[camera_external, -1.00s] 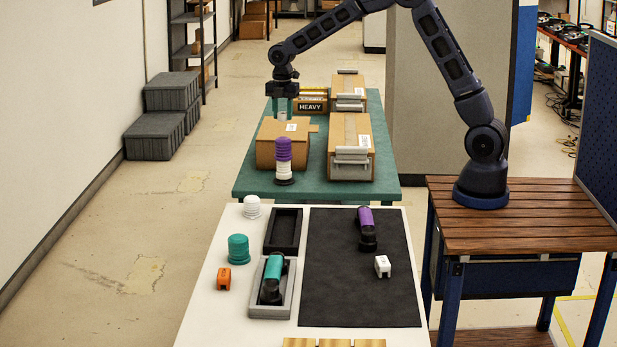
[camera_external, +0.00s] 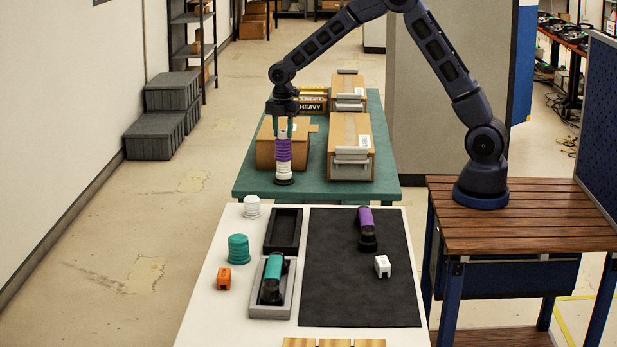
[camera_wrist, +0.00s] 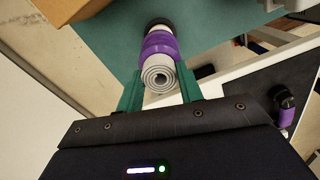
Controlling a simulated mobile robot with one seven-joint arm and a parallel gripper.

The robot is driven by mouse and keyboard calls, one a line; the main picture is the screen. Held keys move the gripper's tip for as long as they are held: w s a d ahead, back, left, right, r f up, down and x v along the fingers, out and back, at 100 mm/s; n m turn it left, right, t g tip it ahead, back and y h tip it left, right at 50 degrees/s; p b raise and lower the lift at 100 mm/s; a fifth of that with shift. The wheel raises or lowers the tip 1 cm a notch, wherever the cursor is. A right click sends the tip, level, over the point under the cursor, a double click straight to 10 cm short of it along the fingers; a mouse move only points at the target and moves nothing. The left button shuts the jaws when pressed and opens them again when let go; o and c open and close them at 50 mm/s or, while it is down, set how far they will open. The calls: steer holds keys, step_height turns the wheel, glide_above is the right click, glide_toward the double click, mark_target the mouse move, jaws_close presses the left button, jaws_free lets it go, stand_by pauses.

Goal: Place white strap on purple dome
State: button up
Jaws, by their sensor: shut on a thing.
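My gripper (camera_external: 283,130) is shut on the white strap, a coiled roll whose spiral end shows between the green fingers in the wrist view (camera_wrist: 158,78). The gripper points down above the ribbed purple dome (camera_external: 284,150). The dome tops a stack with a white ribbed part (camera_external: 284,170) and a black base, upright on the green table. In the wrist view the purple dome (camera_wrist: 158,45) lies just beyond the strap and in line with it. Whether strap and dome touch I cannot tell.
A cardboard box (camera_external: 267,152) stands close behind the stack on the green table (camera_external: 315,185). More boxes (camera_external: 350,145) stand to the right. The nearer white table holds a white dome (camera_external: 251,207), a teal dome (camera_external: 238,248), trays and a black mat (camera_external: 345,300).

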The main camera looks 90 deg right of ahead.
mark_target(283, 131)
steer(key=o, duration=1)
steer(key=shift+c, duration=0.2)
step_height(283, 131, up, 12)
steer(key=s+a+r+m, duration=0.3)
steer(key=s+a+r, duration=0.4)
steer(key=s+r, duration=0.1)
steer(key=s+a+r+m+t, duration=0.15)
steer(key=s+a, duration=0.25)
steer(key=s, duration=0.4)
steer(key=s+a+r+m+t, duration=0.1)
steer(key=s+a+r+m, duration=0.2)
steer(key=s, duration=0.4)
steer(key=s+a+r+m+t, duration=0.1)
steer(key=s+a+r+m, duration=0.2)
steer(key=s, duration=0.5)
steer(key=s+a+f+m, duration=0.2)
steer(key=s, duration=0.4)
steer(key=s+a+f+m+t, duration=0.1)
steer(key=s+a+f+m, duration=0.1)
steer(key=s, duration=0.5)
steer(key=shift+s+f, duration=0.15)
steer(key=shift+f, duration=0.4)
steer(key=shift+m, duration=0.25)
